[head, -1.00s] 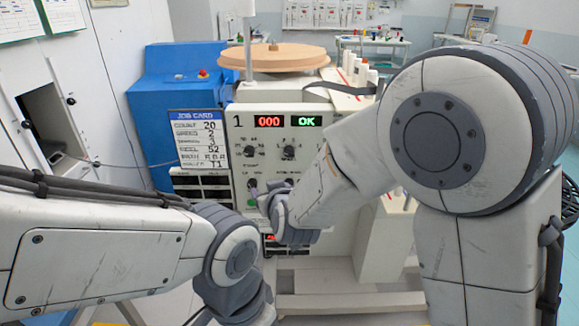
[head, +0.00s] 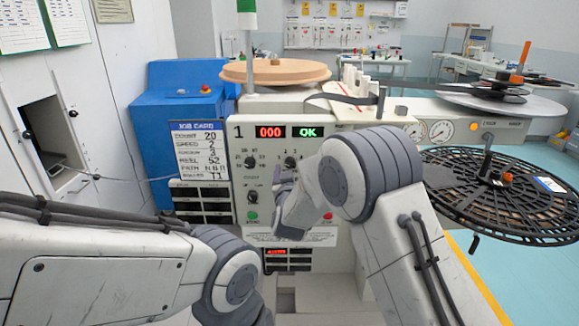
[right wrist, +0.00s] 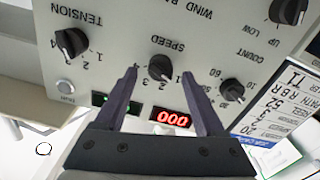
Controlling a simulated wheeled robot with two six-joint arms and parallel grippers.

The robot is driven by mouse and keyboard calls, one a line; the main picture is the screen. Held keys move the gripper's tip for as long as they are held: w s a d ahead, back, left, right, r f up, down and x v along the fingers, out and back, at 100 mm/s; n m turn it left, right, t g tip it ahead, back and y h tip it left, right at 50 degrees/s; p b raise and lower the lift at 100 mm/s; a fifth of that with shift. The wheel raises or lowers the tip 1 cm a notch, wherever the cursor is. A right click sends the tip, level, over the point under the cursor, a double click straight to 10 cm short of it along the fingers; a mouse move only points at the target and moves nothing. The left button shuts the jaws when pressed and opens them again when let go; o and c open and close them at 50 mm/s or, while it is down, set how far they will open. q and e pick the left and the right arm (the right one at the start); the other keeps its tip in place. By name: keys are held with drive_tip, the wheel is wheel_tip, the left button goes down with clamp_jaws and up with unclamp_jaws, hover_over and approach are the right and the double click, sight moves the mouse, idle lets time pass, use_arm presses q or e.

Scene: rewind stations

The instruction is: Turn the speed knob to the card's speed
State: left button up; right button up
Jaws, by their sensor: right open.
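The speed knob (right wrist: 160,67) is black and round, in the middle of the knob row in the right wrist view, which shows the panel upside down. In the head view the knob (head: 290,162) sits under the green OK display. My right gripper (right wrist: 160,75) is open, its two fingertips on either side of the knob, with gaps visible; I cannot tell which number the pointer marks. In the head view my right gripper (head: 284,180) is partly hidden by its wrist. The job card (head: 201,150) shows speed 2. My left gripper is outside the view.
The count knob (right wrist: 232,90) and tension knob (right wrist: 70,42) flank the speed knob. Another knob (head: 252,197) is lower on the panel, above a green button (head: 252,216). A black reel (head: 505,195) stands at the right. A blue cabinet (head: 165,130) is at the left.

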drive_tip(key=shift+w, duration=0.65)
clamp_jaws()
